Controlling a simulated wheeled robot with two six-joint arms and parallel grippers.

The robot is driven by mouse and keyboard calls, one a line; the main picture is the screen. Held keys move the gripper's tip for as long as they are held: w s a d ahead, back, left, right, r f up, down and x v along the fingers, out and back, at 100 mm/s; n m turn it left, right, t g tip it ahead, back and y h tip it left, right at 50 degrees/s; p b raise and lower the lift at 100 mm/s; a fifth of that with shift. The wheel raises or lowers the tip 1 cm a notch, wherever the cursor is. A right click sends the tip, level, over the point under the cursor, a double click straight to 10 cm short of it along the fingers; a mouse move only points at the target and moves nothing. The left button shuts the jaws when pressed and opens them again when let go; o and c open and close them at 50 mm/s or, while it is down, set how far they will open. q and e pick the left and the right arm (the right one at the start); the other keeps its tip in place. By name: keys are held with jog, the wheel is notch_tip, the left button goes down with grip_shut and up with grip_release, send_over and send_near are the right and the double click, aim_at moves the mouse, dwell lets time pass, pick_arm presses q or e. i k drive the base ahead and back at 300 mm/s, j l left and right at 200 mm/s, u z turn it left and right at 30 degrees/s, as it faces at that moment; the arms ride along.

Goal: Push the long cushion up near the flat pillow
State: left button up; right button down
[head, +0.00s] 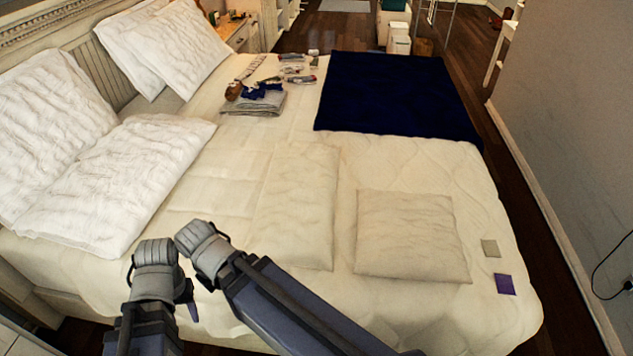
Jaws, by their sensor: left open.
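The long cushion (297,205) is cream and lies flat on the bed near the middle. The flat pillow (140,175) is white and lies on the left side, in front of the upright pillows. A bare strip of bedding separates the two. My left gripper (186,296) is open at the near left edge of the bed, below the flat pillow and apart from the long cushion; my own arm parts partly hide it. My right arm (290,300) reaches in from the lower right, close beside the left one. Its fingers cannot be made out.
A square cream cushion (410,235) lies right of the long cushion. A dark blue blanket (393,93) covers the far right. Folded grey cloth (255,103) and small items lie at the back. White pillows (50,125) lean on the headboard. Grey (491,248) and purple (505,284) squares lie right.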

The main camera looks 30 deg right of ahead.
aim_at(293, 223)
jog(key=z, duration=0.95)
